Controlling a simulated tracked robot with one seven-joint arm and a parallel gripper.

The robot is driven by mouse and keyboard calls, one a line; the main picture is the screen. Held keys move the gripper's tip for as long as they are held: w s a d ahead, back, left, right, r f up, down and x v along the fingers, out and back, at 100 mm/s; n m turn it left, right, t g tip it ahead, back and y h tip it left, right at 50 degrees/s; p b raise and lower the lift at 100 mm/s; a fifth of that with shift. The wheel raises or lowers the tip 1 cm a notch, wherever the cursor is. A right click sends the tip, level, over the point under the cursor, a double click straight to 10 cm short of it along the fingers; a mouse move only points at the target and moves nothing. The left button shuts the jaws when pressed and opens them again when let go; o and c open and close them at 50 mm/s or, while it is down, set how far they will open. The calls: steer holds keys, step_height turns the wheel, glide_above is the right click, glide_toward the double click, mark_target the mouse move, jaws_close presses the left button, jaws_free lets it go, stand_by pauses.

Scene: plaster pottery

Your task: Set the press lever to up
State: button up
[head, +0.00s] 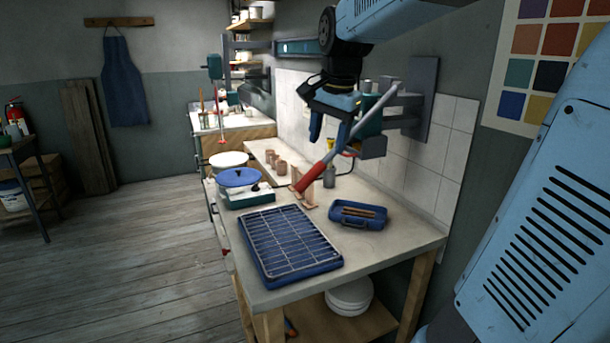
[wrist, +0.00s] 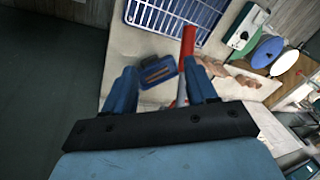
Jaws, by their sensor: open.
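The press lever is a grey bar with a red handle (head: 310,179). In the head view it slants from the wall-mounted press (head: 372,122) at upper right down to the handle, which hangs low over the workbench. In the wrist view the red handle (wrist: 188,41) points away, and the grey bar runs back between my fingers, nearer the right one. My gripper (head: 330,136) is open, fingers pointing down, beside the middle of the bar and above the handle. It also shows in the wrist view (wrist: 163,72). I cannot tell whether a finger touches the bar.
The workbench (head: 385,250) holds a blue tray with a wire rack (head: 288,245), a small blue tray of tools (head: 358,214), a blue-topped wheel (head: 239,178) and small clay cups (head: 281,167). A grey wall plate (head: 422,90) stands behind the press. Open floor lies left.

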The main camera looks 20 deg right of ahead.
mark_target(314, 167)
steer(key=w+d+m+g, duration=0.1)
steer(key=w+m, duration=0.4)
steer(key=w, duration=0.4)
steer(key=f, duration=0.4)
steer(key=w+f, duration=0.1)
steer(key=f, duration=0.4)
steer(key=w+f, duration=0.1)
steer(key=f, duration=0.3)
steer(key=shift+w+a+f, duration=0.1)
steer(key=shift+f, duration=0.3)
steer(key=shift+c, duration=0.4)
jaws_close()
